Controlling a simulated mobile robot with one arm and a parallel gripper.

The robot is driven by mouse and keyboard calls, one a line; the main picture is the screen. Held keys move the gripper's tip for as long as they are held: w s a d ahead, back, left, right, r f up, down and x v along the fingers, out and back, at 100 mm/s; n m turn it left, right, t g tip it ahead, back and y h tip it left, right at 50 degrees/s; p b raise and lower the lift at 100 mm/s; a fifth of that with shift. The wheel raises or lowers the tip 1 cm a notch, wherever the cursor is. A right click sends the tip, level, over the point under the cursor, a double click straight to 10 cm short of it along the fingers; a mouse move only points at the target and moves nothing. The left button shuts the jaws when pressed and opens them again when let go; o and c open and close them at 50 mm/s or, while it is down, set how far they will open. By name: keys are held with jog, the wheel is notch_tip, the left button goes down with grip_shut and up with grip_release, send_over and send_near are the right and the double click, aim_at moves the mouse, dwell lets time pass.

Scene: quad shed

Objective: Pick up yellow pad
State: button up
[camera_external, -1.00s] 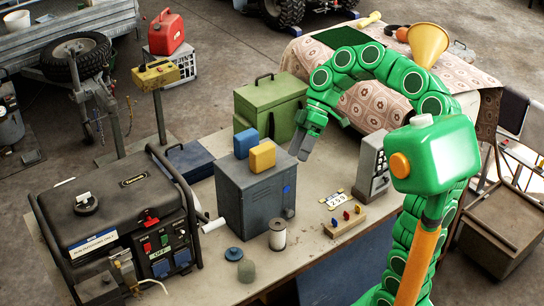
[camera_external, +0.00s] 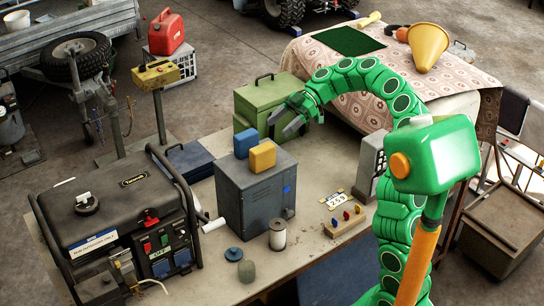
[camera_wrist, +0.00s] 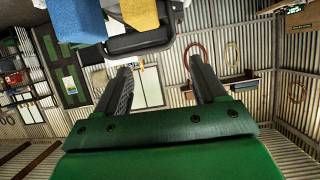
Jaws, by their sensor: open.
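The yellow pad (camera_external: 262,157) is a small rounded block on top of the grey metal cabinet (camera_external: 238,190), at its right front. It also shows at the top of the wrist view (camera_wrist: 130,14), cut off by the frame edge. A blue pad (camera_external: 245,143) stands beside it, and shows to its left in the wrist view (camera_wrist: 74,20). My gripper (camera_external: 282,126) is open and empty, in front of the green box and up and to the right of the yellow pad in the external view. Its two fingers (camera_wrist: 158,68) are apart with nothing between them.
A green box (camera_external: 262,102) with a handle stands behind the cabinet. A generator (camera_external: 125,200) is at the left. A paper roll (camera_external: 277,234) and a wooden block with coloured pegs (camera_external: 345,222) are at the front. The workbench (camera_external: 312,180) has bare room right of the cabinet.

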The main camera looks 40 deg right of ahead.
aim_at(267, 145)
jog(key=f, duration=0.3)
jog(key=w+f, duration=0.1)
jog(key=f, duration=0.1)
jog(key=shift+d+f, duration=0.3)
jog(key=shift+f, duration=0.05)
jog(key=shift+x, duration=1.25)
jog(key=shift+r+x, duration=0.2)
jog(key=shift+x, duration=1.1)
jog(key=shift+r+x, duration=0.15)
jog(key=shift+x, duration=1.15)
jog(key=shift+w+a, duration=0.15)
jog(key=c, duration=1)
jog(key=shift+r, duration=0.15)
